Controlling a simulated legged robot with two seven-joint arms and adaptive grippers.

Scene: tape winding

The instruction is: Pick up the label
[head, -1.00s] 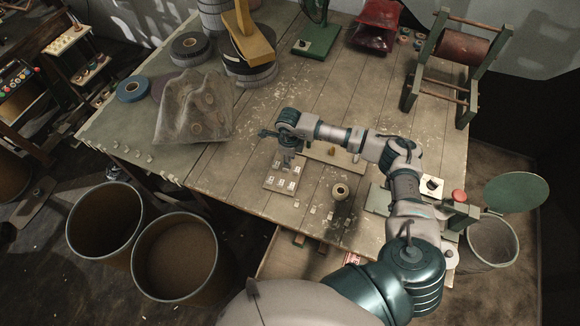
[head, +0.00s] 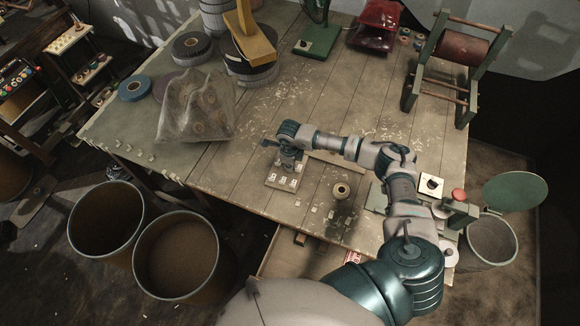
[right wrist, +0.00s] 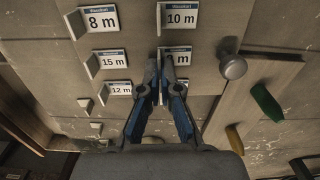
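Several white labels with black print and a blue strip stand in rows on a small board (head: 270,181) on the table. In the right wrist view they include the 8 m label (right wrist: 101,20), the 10 m label (right wrist: 180,17), the 15 m label (right wrist: 112,62) and the 12 m label (right wrist: 117,88). My right gripper (right wrist: 161,66) is at the label below the 10 m one (right wrist: 180,54); its number is partly hidden. The fingers are close together, around that label's left edge. Whether they touch it is unclear. The right gripper (head: 285,164) also shows above the board in the head view. My left gripper is out of view.
A small tape roll (head: 341,190) stands right of the board. In the right wrist view a round metal knob (right wrist: 232,67) and a green peg (right wrist: 266,102) are to the right. A plastic-wrapped bundle (head: 195,115) lies at the left. Bins (head: 175,255) stand below the table edge.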

